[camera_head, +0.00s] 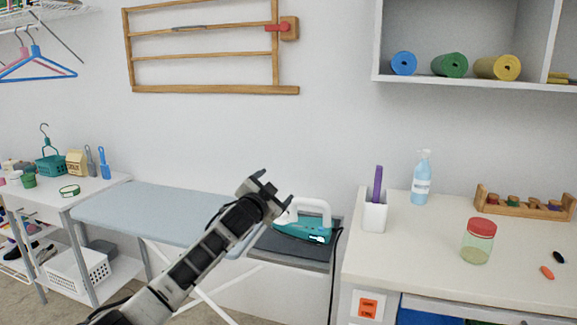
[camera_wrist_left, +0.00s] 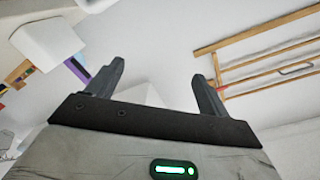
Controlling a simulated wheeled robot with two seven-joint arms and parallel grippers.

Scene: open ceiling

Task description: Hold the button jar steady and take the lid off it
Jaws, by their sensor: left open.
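The button jar (camera_head: 475,249) stands upright on the white table at the right in the head view. It is clear, with a yellowish layer low inside. Its red lid (camera_head: 482,228) sits on top. My left gripper (camera_head: 272,190) is open and empty, raised in front of the ironing board and iron, well to the left of the jar. The left wrist view shows its two fingers (camera_wrist_left: 158,85) apart with nothing between them. The jar cannot be made out in the wrist view. My right gripper is not in view.
On the white table (camera_head: 420,262) stand a white cup (camera_head: 374,216) with a purple tool, a spray bottle (camera_head: 422,180) and a wooden spool rack (camera_head: 525,204). An orange item (camera_head: 547,272) and a black item (camera_head: 559,257) lie right of the jar. A teal iron (camera_head: 303,222) rests beyond my gripper.

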